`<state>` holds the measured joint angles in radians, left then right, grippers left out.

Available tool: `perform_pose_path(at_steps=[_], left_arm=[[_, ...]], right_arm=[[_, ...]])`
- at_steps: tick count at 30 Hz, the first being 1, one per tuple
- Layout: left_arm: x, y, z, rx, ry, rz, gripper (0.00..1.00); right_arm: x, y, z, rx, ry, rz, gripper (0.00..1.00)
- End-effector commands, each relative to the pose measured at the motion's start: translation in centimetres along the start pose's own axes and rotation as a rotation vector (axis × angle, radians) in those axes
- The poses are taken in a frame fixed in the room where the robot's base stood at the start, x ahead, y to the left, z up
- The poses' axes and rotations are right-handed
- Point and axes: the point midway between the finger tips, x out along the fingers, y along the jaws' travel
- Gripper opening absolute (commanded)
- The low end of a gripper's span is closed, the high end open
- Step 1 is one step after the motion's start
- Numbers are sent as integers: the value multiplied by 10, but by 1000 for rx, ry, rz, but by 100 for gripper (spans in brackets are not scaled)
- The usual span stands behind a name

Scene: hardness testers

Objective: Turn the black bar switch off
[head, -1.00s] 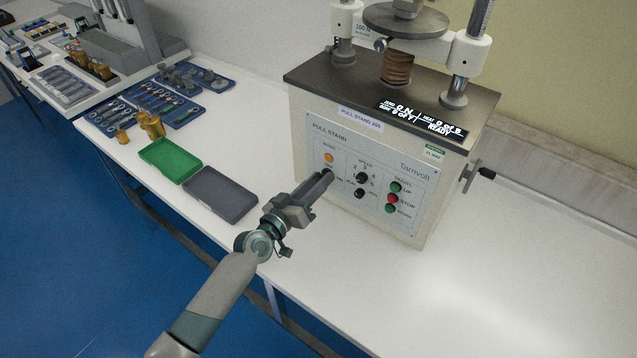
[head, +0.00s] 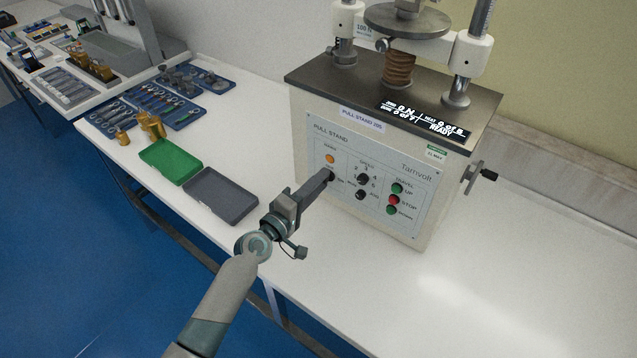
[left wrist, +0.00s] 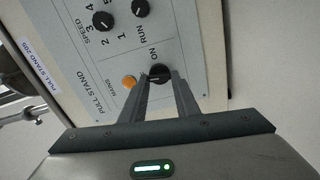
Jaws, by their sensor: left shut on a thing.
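The black bar switch (left wrist: 158,74) is on the tester's front panel, beside the orange mains lamp (left wrist: 129,82) and a printed ON label. My left gripper (head: 327,177) reaches the panel from the front left and is shut on this switch. In the left wrist view its two fingers lie on either side of the switch. In the head view the fingers largely hide the switch. I cannot tell which label its bar points at. My right gripper is not in view.
Right of the switch on the pull stand (head: 421,215) are a speed knob (head: 362,179), another black knob (head: 360,195), and green and red travel buttons (head: 393,200). A green tray (head: 170,163) and grey tray (head: 221,195) lie left. The bench at right is clear.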

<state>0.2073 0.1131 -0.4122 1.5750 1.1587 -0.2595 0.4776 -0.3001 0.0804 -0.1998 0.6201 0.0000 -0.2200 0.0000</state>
Motion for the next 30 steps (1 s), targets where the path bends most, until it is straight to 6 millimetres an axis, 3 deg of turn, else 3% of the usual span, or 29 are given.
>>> perform_pose_path(at_steps=[9, 23, 24, 26, 30], left_arm=[[0, -2, 0, -135, 0, -2, 6], [0, -2, 0, -154, 0, -2, 6], [0, -2, 0, -154, 0, -2, 30], [0, -2, 0, -154, 0, -2, 45], [0, -2, 0, -153, 0, -1, 47]], right_arm=[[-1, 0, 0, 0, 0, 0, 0], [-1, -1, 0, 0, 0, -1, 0], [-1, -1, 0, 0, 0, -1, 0], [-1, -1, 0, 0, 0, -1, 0], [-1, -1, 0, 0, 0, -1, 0]])
